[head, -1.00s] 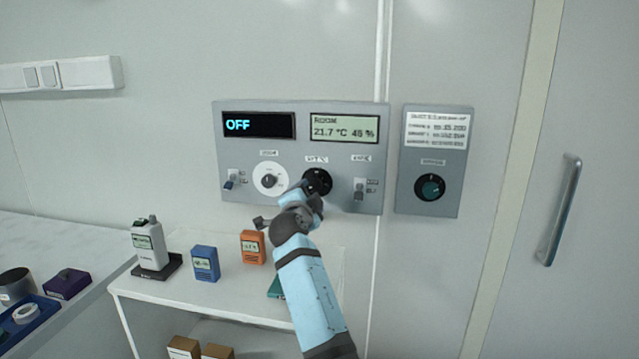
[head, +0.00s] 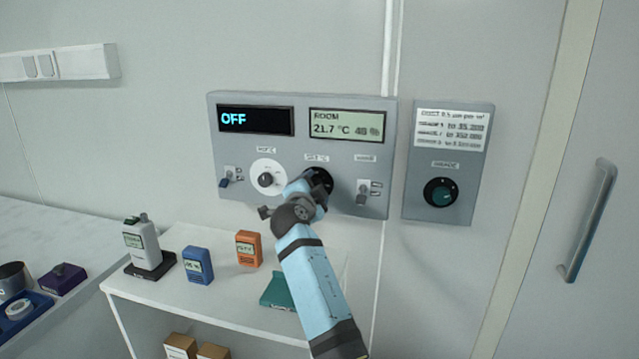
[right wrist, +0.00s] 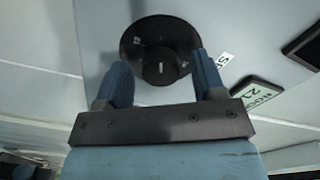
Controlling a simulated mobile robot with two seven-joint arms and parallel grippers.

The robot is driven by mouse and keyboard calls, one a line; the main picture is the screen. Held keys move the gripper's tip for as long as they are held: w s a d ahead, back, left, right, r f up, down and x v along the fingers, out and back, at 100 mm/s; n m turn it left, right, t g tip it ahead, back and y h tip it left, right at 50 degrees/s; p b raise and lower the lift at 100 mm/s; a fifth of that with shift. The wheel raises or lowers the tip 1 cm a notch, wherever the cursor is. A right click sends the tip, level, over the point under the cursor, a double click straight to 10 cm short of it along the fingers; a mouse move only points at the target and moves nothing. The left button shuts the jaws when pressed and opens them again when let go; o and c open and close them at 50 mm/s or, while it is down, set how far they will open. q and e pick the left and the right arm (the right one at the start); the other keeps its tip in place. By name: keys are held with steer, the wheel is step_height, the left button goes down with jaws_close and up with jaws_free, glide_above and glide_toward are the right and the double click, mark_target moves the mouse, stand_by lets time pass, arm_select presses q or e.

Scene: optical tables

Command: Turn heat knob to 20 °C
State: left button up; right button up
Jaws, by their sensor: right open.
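The heat knob is a black knob on a round black dial (head: 321,178), low on the grey wall panel (head: 225,152). In the right wrist view the knob (right wrist: 159,66) has a short white pointer mark. My right gripper (right wrist: 160,72) is open, its two blue fingers reaching up on either side of the knob, with gaps visible. In the head view my right gripper (head: 311,191) covers the lower left of the dial. The dial's scale is too small to read. The room display (head: 346,125) shows 21.7 °C and the dark display (head: 256,120) reads OFF. My left gripper is not in view.
A white dial (head: 268,178) sits left of the black one, with toggle switches (head: 226,178) (head: 363,192) on both sides. A second panel (head: 447,165) with a teal knob is at right. A white shelf (head: 215,295) with small devices stands below.

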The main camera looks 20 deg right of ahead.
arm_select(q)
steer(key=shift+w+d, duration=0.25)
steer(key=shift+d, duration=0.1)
arm_select(e)
steer(key=shift+w+d, duration=0.2)
steer(key=shift+w, duration=0.1)
steer(key=c, duration=0.9)
